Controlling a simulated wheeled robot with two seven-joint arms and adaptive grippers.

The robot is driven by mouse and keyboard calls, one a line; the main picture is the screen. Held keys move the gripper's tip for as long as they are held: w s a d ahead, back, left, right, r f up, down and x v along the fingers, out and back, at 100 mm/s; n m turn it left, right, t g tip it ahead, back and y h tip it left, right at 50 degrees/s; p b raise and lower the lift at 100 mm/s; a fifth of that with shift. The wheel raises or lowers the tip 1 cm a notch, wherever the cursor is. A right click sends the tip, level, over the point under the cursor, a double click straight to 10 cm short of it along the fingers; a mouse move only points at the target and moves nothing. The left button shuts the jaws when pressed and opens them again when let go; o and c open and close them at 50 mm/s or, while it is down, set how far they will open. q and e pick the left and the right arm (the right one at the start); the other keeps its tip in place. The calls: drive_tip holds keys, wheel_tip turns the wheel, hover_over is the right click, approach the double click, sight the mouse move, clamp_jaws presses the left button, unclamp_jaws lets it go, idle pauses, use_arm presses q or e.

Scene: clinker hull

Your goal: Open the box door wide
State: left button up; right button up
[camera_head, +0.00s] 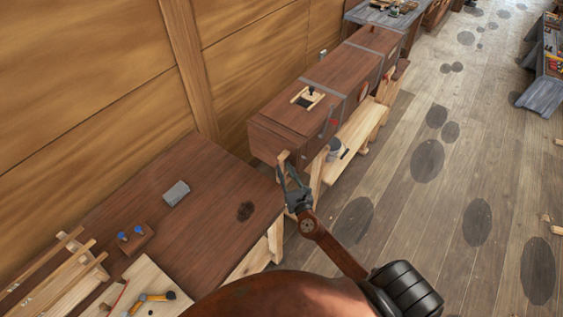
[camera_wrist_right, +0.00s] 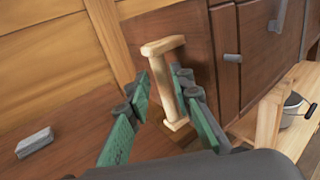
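The box (camera_head: 327,83) is a long dark red-brown wooden chest with grey metal bands, standing beyond the workbench. Its near end panel carries a pale wooden bar handle (camera_wrist_right: 166,85); the handle's top also shows in the head view (camera_head: 284,156). The door panel (camera_wrist_right: 190,38) behind the handle looks closed, though its edges are partly hidden. My right gripper (camera_wrist_right: 162,92) is at the handle, with the bar between its two green-padded fingers. The fingers are apart, with a visible gap on the left side of the bar. My left gripper is not in view.
The workbench (camera_head: 190,215) stands left of my right arm, with a grey block (camera_head: 176,193) and a blue-knobbed piece (camera_head: 132,238) on it. A pale trestle (camera_head: 358,140) and a grey bucket (camera_wrist_right: 292,110) are beside the box. The plank floor (camera_head: 450,200) on the right is largely clear.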

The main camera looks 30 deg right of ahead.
sight(283, 164)
drive_tip(key=shift+w+d, duration=0.25)
drive_tip(key=shift+w, duration=0.8)
drive_tip(key=shift+w+d, duration=0.2)
drive_tip(key=shift+w, duration=0.85)
drive_tip(key=shift+c, duration=0.3)
clamp_jaws()
